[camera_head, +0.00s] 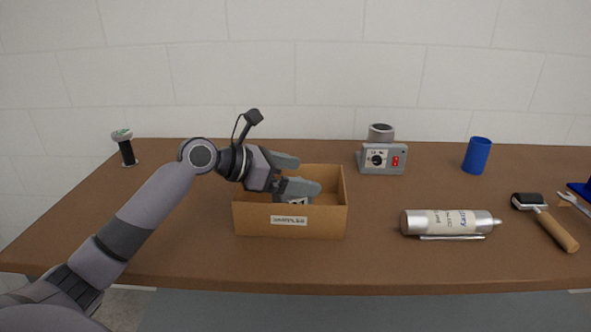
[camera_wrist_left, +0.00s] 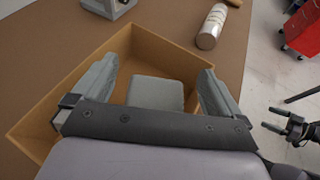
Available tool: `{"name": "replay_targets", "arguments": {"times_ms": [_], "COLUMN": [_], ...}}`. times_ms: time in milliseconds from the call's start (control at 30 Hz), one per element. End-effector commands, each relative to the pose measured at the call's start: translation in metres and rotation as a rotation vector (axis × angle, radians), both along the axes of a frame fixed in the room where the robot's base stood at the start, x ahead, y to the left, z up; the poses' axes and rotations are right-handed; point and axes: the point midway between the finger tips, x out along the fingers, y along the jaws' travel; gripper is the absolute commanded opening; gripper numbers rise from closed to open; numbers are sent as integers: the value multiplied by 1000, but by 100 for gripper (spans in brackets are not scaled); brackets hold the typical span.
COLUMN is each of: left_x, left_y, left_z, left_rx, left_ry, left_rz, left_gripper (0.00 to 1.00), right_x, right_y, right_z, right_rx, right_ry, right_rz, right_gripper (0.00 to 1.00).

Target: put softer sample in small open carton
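The small open carton (camera_head: 253,221), brown with a "SAMPLES" label, stands on the table in the head view; its wall also shows in the wrist view (camera_wrist_left: 170,49). A grey block (camera_wrist_left: 155,92) lies inside it, apparently on the carton floor. In the head view the block is mostly hidden. My left gripper (camera_head: 307,174) is over the carton opening. Its fingers are wide apart on either side of the block, with gaps to it in the wrist view. My right gripper (camera_wrist_left: 268,118) shows at the right of the wrist view, fingers apart and empty. Softness cannot be seen.
Behind the carton stands a grey device (camera_head: 395,161) with a dial and red button. To the right are a silver canister (camera_head: 445,222), a blue cup (camera_head: 477,156) and a wooden-handled tool (camera_head: 555,230). A black-and-silver item (camera_head: 126,150) stands far left.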

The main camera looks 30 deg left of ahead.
Motion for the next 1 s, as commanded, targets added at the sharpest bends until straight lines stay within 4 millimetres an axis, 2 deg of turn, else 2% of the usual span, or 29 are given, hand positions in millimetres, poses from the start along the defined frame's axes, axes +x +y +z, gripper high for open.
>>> {"name": "replay_targets", "arguments": {"times_ms": [267, 433, 700, 1000], "left_x": [0, 0, -38, -72], "left_y": [0, 0, 28, 52], "left_z": [1, 10, 29, 47], "left_rx": [0, 2, 2, 1], "left_ry": [-1, -5, 1, 1], "left_rz": [0, -1, 2, 0], "left_gripper": [100, 100, 100, 100], "right_x": [0, 0, 0, 0], "right_y": [0, 0, 0, 0], "right_z": [-2, -12, -12, -16], "right_rx": [0, 0, 0, 1], "right_ry": [0, 0, 1, 1], "right_rz": [0, 0, 0, -1], "right_gripper": [100, 100, 100, 100]}}
